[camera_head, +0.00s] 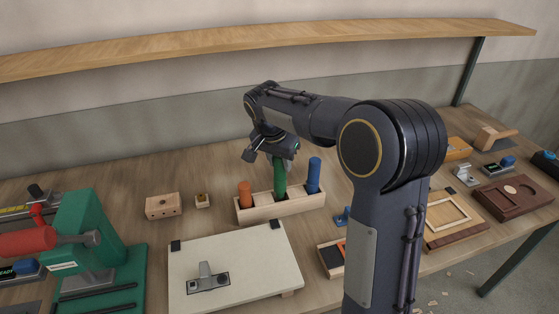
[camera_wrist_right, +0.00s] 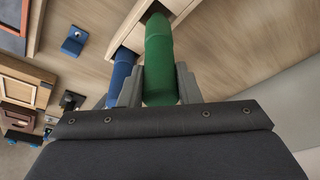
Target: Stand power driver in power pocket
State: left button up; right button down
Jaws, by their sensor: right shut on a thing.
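A wooden holder (camera_head: 288,208) with a row of pockets stands on the bench. A green driver (camera_head: 280,178) is upright at its middle pocket, between an orange driver (camera_head: 245,195) on the left and a blue driver (camera_head: 314,174) on the right. My right gripper (camera_head: 272,156) is above the holder, shut on the green driver's upper part. In the right wrist view the green driver (camera_wrist_right: 160,60) sits between the fingers, its far end at the holder (camera_wrist_right: 140,12). How deep it sits is hidden. Which driver is the power one cannot be told. My left gripper is not in view.
A pale board (camera_head: 235,255) with a metal clamp lies in front of the holder. A green machine (camera_head: 85,235) with a red part stands at the left. Small wooden blocks (camera_head: 163,206) stand left of the holder. Trays and frames (camera_head: 455,215) fill the right.

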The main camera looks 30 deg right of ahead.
aim_at(280, 174)
jog(key=shift+f, duration=0.15)
jog(key=shift+f+b, duration=0.45)
jog(key=shift+f, duration=0.3)
dwell(0.4)
jog(key=shift+f+b, duration=0.55)
jog(key=shift+f, duration=0.2)
dwell(0.5)
jog(key=shift+f+b, duration=0.5)
jog(key=c, duration=1)
grip_release()
jog(key=shift+o, duration=0.6)
